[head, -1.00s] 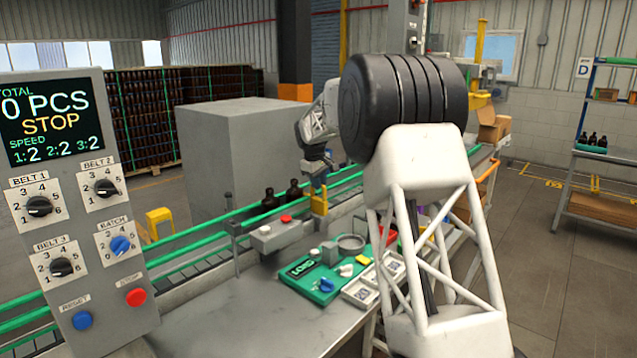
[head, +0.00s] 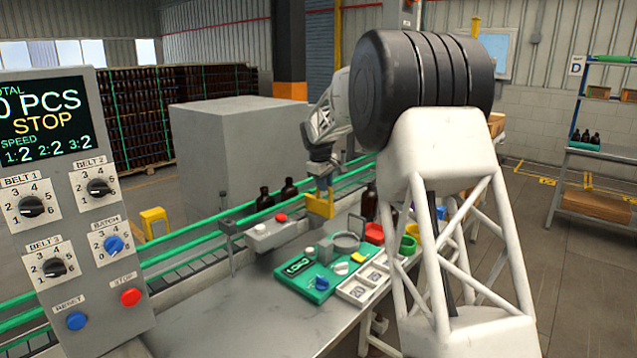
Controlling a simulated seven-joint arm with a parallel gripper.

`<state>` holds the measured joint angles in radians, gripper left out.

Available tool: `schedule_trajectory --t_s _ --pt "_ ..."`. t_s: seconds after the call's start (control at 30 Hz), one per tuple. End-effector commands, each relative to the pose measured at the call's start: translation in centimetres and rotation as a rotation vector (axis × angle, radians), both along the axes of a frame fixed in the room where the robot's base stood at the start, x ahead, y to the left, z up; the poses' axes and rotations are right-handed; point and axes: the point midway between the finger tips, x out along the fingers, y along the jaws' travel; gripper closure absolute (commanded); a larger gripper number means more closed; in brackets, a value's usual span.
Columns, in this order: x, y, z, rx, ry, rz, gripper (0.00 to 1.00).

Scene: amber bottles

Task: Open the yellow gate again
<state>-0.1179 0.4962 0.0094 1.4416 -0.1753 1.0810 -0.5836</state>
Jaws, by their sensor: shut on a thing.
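The yellow gate (head: 320,208) is a small yellow piece beside the green-railed belt (head: 215,235), in the middle of the head view. My gripper (head: 321,190) points down onto it from above and is shut on it. The fingers are small and dark here, so the exact hold is hard to see. Two amber bottles, the left one (head: 265,199) and the right one (head: 289,190), stand upright on the belt just left of the gate. Another dark bottle (head: 369,203) stands to the right of the gate, partly hidden by my arm.
A grey box with a red button (head: 270,232) stands in front of the gate. A green tray (head: 308,290) and a white tray (head: 351,294) lie on the table (head: 240,315). The control panel (head: 75,215) reads STOP. The table's front left is clear.

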Motion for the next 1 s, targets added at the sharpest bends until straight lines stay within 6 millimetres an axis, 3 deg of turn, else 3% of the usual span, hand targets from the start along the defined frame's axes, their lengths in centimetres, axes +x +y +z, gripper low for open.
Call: schedule_trajectory --t_s 0.53,0.57,0.7,1.0 --pt "-1.17 -1.23 0.02 -0.001 0.001 0.0 1.0" --pt "-1.18 -1.24 0.01 -0.001 0.001 0.0 0.78" --pt "-1.15 -1.18 0.01 -0.001 0.001 0.0 0.58" --pt "-1.1 -1.1 0.08 -0.001 -0.001 0.0 0.58"
